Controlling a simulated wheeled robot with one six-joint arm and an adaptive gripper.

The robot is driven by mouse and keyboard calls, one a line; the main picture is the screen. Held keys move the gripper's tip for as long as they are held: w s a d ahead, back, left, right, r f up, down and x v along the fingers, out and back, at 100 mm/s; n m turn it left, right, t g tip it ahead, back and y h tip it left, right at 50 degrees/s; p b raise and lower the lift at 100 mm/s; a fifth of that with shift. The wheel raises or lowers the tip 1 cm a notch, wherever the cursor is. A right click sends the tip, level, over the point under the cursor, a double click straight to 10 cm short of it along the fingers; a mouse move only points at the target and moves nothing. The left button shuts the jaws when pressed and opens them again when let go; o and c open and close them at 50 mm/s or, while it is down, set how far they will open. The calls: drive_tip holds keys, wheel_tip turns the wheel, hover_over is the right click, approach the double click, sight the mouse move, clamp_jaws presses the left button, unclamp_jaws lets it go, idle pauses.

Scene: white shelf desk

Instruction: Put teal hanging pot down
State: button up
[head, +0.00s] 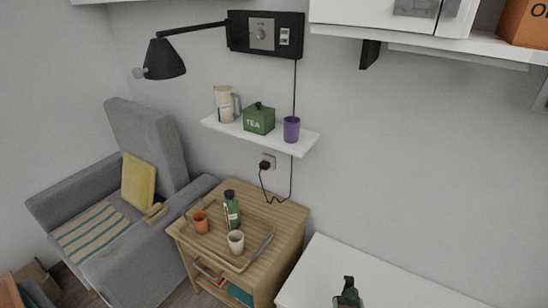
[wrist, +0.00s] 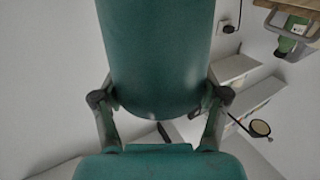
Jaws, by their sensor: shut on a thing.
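The teal pot (wrist: 160,50) fills the upper middle of the wrist view, close to the camera. My gripper (wrist: 159,108) has a finger on each side of the pot's lower end in that view and is shut on it. A second teal surface (wrist: 160,166) spans the bottom of the wrist view; I cannot tell whether it is part of the pot or of my gripper. In the head view a small dark green shape (head: 347,294) shows at the bottom edge, over the white desk; it is too cut off to identify.
The white desk top (head: 385,288) looks clear where visible. Left of it stands a wooden cart (head: 290,218) with a tray, green bottle (head: 232,210) and two cups. A wall shelf (head: 215,123) holds a jug, green tea box and purple cup. A black lamp (head: 163,60) hangs above.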

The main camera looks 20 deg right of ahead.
drive_tip(key=w+a+n+y, duration=0.2)
drive_tip(key=a+y, duration=0.1)
drive_tip(key=a, duration=0.6)
drive_tip(key=w+a+n+t+y, duration=0.1)
drive_tip(key=w+a+n+y, duration=0.1)
drive_tip(key=a, duration=0.7)
drive_tip(key=shift+w+a+r+y, duration=0.3)
drive_tip(key=shift+a+r+y, duration=0.15)
drive_tip(key=shift+y, duration=0.45)
